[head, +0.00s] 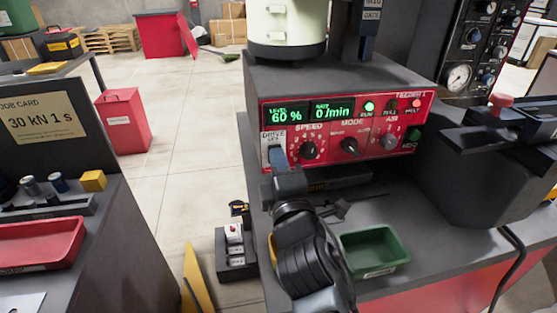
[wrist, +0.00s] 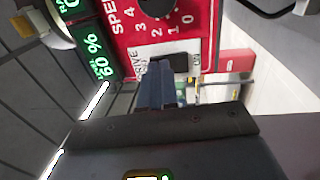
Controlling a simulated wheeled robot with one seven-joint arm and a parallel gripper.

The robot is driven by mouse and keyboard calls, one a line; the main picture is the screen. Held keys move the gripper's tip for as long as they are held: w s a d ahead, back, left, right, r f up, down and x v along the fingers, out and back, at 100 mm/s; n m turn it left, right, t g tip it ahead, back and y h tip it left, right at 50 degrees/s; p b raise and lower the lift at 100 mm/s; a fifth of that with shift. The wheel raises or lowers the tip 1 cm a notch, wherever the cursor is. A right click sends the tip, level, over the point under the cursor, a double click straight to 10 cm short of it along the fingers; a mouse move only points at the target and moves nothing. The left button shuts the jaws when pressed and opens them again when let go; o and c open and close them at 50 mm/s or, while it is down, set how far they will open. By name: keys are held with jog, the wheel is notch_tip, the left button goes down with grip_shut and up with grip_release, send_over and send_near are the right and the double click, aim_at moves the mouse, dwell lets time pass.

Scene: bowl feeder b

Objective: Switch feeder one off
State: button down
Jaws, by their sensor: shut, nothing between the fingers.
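Feeder 1's red control panel (head: 345,125) faces me. Its displays read level 60 % and rate 0/min, and the green run lamp (head: 369,107) looks lit. The white drive plate (head: 271,137) is at the panel's left end; it also shows in the wrist view (wrist: 194,47). A dark drive switch (wrist: 182,62) sits on that plate, partly hidden by my fingers. My gripper (head: 277,157) is shut and empty, right at the drive plate's lower part; its fingertips (wrist: 160,72) overlap the plate in the wrist view. I cannot tell whether they touch the switch.
The speed knob (head: 308,150) and mode knob (head: 349,147) are just right of my gripper. A green bin (head: 375,252) stands on the bench below the panel. A small block with white switches (head: 235,250) is lower left. A pale bowl (head: 286,25) tops the feeder.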

jog(key=shift+r+p, duration=0.1)
jog(key=shift+p, duration=0.2)
jog(key=shift+w+r+g+p, duration=0.2)
jog(key=shift+g+p, duration=0.1)
jog(key=shift+p, duration=0.95)
